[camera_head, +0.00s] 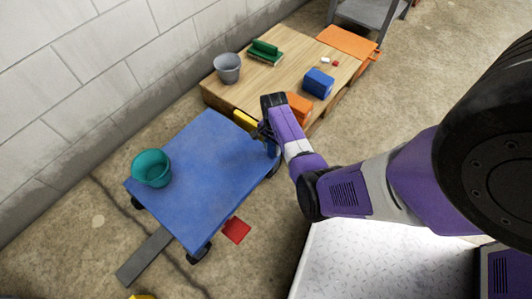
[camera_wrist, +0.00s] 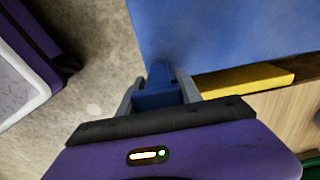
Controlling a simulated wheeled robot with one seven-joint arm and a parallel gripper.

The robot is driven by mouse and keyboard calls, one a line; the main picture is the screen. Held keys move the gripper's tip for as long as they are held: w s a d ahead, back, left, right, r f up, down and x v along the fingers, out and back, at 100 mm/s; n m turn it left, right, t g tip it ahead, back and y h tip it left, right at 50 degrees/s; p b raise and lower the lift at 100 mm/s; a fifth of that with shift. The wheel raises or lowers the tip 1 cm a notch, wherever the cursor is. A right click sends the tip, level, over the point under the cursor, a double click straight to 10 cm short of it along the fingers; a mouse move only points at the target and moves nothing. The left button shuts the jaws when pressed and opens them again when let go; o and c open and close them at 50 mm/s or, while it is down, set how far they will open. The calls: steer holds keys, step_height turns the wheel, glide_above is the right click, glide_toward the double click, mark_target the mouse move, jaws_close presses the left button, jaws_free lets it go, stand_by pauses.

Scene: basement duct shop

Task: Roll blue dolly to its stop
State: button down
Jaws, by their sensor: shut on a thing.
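The blue dolly (camera_head: 205,175) is a flat platform on dark casters, standing on the concrete floor left of the middle in the head view. Its deck also fills the top of the wrist view (camera_wrist: 230,35). A teal bucket (camera_head: 151,168) stands on its left part. My gripper (camera_wrist: 158,92) is at the dolly's right edge, with its two fingers on either side of a small blue grip (camera_wrist: 157,98), shut on it. In the head view my gripper (camera_head: 266,133) partly hides that edge. I cannot tell for sure which object is the stop.
A grey bar (camera_head: 144,258) lies on the floor by the dolly's lower left side, near a red square (camera_head: 236,230). A yellow block (camera_head: 245,121) sits between dolly and wooden pallet table (camera_head: 235,92), which carries several items. A block wall (camera_head: 75,75) runs behind.

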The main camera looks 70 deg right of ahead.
steer(key=shift+s+d, duration=0.2)
steer(key=shift+d, duration=0.2)
steer(key=c, duration=1.1)
jaws_free()
steer(key=shift+d, duration=0.1)
steer(key=shift+r, duration=0.1)
steer(key=shift+r, duration=0.3)
steer(key=shift+r+p, duration=2)
steer(key=shift+r, duration=1.5)
